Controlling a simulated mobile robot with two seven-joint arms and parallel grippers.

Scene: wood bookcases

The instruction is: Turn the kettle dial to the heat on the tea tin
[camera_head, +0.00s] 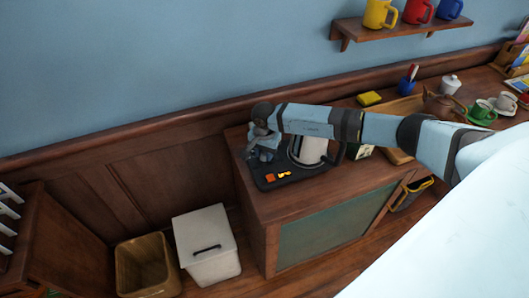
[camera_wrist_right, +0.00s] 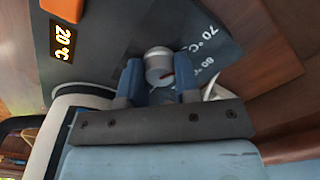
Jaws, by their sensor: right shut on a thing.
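My right gripper (camera_head: 262,152) reaches over the dark kettle base on the cabinet top. In the right wrist view its blue fingers (camera_wrist_right: 160,82) are closed on the silver dial (camera_wrist_right: 159,64), which has a red mark. Next to the dial, 70 °C and a partly covered 80 °C are printed on the base (camera_wrist_right: 120,30). The display (camera_wrist_right: 62,42) reads 20 °C. The white kettle (camera_head: 308,149) stands on the base behind my arm. A small dark tin with a pale label (camera_head: 361,152), apparently the tea tin, is partly hidden; its text is unreadable. My left gripper is out of view.
An orange button (camera_head: 270,178) is on the base. A wooden tray (camera_head: 399,157), brown teapot (camera_head: 437,104) and green cup (camera_head: 481,112) are to the right. A shelf with mugs (camera_head: 405,27) hangs above. A white bin (camera_head: 207,247) and a basket (camera_head: 146,266) stand on the floor.

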